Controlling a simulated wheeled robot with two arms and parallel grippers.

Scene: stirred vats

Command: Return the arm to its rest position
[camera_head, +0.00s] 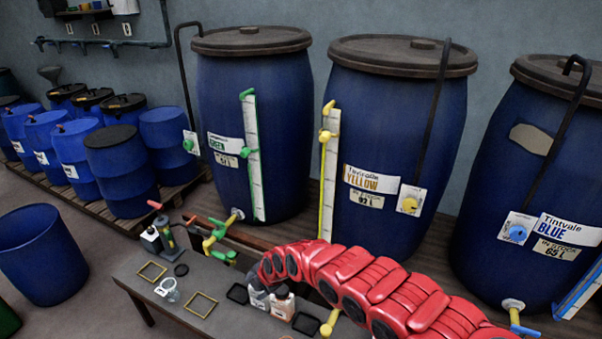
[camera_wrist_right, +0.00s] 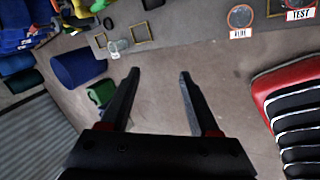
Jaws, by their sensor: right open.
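My right gripper (camera_wrist_right: 159,73) shows in the right wrist view, its two dark fingers apart with only bare floor seen between them. It holds nothing and is apart from the objects on the bench. In the head view my red segmented arm (camera_head: 345,275) arches in from the lower right across the bench (camera_head: 225,322). I cannot make out the gripper's fingers there. My left gripper is in neither view. A red and black ribbed shape (camera_wrist_right: 290,110) stands at the right of the wrist view.
Large lidded blue vats (camera_head: 250,115) stand behind the bench, with the yellow-labelled one (camera_head: 390,130) close behind my arm. Yellow frames (camera_head: 200,305), a small clear vessel (camera_head: 168,290) and bottles (camera_head: 282,305) are on the bench.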

